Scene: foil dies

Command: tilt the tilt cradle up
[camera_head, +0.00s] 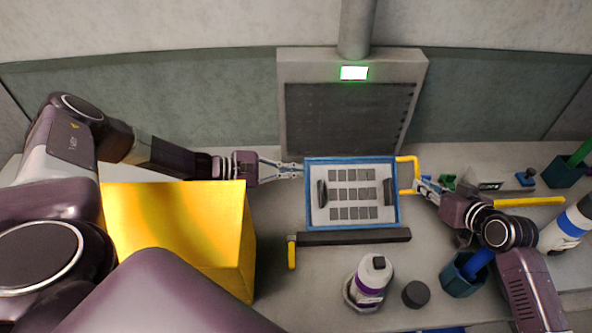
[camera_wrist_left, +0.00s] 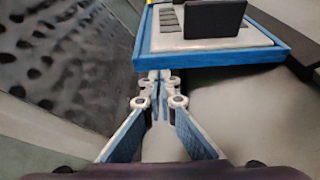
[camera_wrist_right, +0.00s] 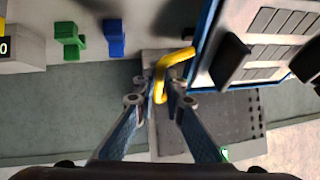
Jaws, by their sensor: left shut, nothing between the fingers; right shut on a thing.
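The tilt cradle (camera_head: 352,223) is a blue-framed tray holding a light plate with rows of dark rectangles and two dark grips. It stands in the middle of the bench, and whether it is tilted is hard to tell. A yellow handle (camera_head: 415,172) sticks out from its right side. My right gripper (camera_head: 420,185) is shut on this handle, which also shows between the fingers in the right wrist view (camera_wrist_right: 159,82). My left gripper (camera_head: 301,168) is shut and empty at the cradle's left edge; in the left wrist view its fingertips (camera_wrist_left: 160,76) are close to the blue frame.
A grey vent box (camera_head: 348,110) with a green light stands behind the cradle. A large yellow block (camera_head: 220,235) is at left. A dark bar (camera_head: 355,237) lies in front of the cradle. A white bottle (camera_head: 372,275), a black puck (camera_head: 415,294) and a blue cup (camera_head: 462,280) stand at front right.

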